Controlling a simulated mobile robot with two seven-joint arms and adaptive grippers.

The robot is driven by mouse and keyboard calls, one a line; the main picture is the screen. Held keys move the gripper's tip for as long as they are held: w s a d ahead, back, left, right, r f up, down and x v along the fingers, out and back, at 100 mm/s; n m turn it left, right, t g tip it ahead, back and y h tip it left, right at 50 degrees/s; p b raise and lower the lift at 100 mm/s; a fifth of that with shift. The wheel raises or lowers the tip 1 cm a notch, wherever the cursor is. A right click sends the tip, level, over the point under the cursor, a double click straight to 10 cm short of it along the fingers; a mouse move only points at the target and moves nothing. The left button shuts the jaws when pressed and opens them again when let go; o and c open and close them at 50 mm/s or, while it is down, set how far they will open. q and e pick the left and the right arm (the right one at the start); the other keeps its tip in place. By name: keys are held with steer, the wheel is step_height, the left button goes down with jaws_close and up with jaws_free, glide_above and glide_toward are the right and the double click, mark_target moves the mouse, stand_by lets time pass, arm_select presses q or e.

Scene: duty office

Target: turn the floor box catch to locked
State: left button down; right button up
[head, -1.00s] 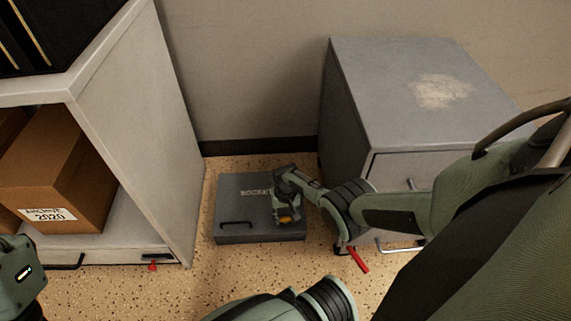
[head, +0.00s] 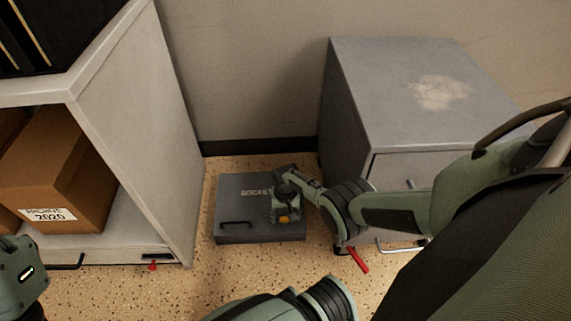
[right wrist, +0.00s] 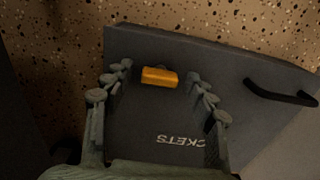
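The floor box (head: 232,205) is a flat grey box on the speckled floor, with lettering and a black handle on its lid. My right gripper (right wrist: 160,80) is open over the lid, one finger on each side of the catch, with gaps to both. It hides part of the lettering in the head view (head: 285,212). I cannot tell the catch's setting. Only part of my left arm shows at the left edge; its fingers are out of view.
A grey drawer cabinet (head: 420,90) stands right of the box, with a red piece (head: 358,260) low at its front. An open shelf unit (head: 150,130) holding brown cartons (head: 60,170) stands left. Speckled floor lies free in front of the box.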

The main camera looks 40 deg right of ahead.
mark_target(285, 218)
steer(key=shift+r, duration=0.1)
step_height(285, 218, up, 12)
stand_by(0.8)
stand_by(0.4)
